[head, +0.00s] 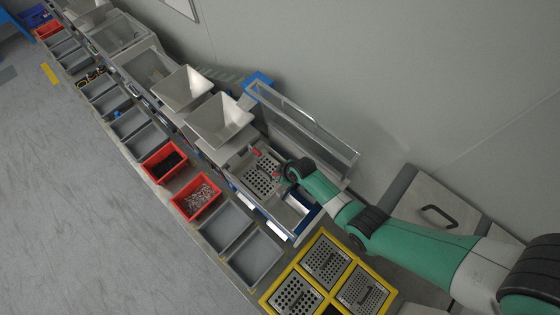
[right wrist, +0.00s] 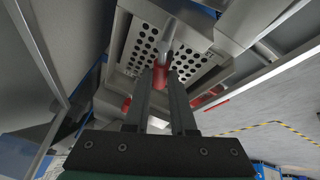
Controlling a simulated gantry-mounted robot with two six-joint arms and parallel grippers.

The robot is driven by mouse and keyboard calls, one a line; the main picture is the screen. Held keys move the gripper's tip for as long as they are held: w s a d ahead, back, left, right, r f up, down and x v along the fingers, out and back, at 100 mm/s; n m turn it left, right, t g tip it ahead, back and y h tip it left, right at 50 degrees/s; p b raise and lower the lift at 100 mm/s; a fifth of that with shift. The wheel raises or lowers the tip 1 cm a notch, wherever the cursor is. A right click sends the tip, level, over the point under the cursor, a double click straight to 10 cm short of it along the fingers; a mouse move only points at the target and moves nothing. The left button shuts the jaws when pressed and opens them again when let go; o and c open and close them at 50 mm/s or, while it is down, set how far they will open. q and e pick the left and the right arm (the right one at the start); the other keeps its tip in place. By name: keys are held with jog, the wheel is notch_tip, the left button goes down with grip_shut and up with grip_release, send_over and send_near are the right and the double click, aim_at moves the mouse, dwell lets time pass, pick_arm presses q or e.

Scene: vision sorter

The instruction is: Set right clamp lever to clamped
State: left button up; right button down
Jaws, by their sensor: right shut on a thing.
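A perforated metal plate (head: 258,178) sits in the sorter bed below the hoppers; its holes also show in the right wrist view (right wrist: 139,55). My right gripper (head: 280,174) reaches over the plate's right side. In the right wrist view its two fingers (right wrist: 160,84) are shut on the red handle of the right clamp lever (right wrist: 160,74), which has a grey metal shaft. A second red handle (head: 256,152) stands apart, near the plate's upper edge. The gripper hides part of the held lever in the head view. My left gripper is not in view.
A clear guard with a metal frame (head: 308,121) rises behind the plate. Two white hoppers (head: 220,121) stand to the left. Red bins (head: 196,199) and grey bins (head: 254,257) line the front. A yellow-framed rack of perforated plates (head: 327,262) lies in front of my right arm.

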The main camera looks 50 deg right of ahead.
jog(key=shift+w+d+m+g+h+b, duration=0.15)
jog(key=shift+d+m+h+b, duration=0.2)
jog(key=shift+m, duration=0.65)
jog(key=shift+d+m+g+h+b, duration=0.2)
jog(key=shift+m+h, duration=0.25)
jog(key=shift+m, duration=0.55)
jog(key=shift+d, duration=0.1)
jog(key=c, duration=0.8)
grip_release()
jog(key=shift+o, duration=0.2)
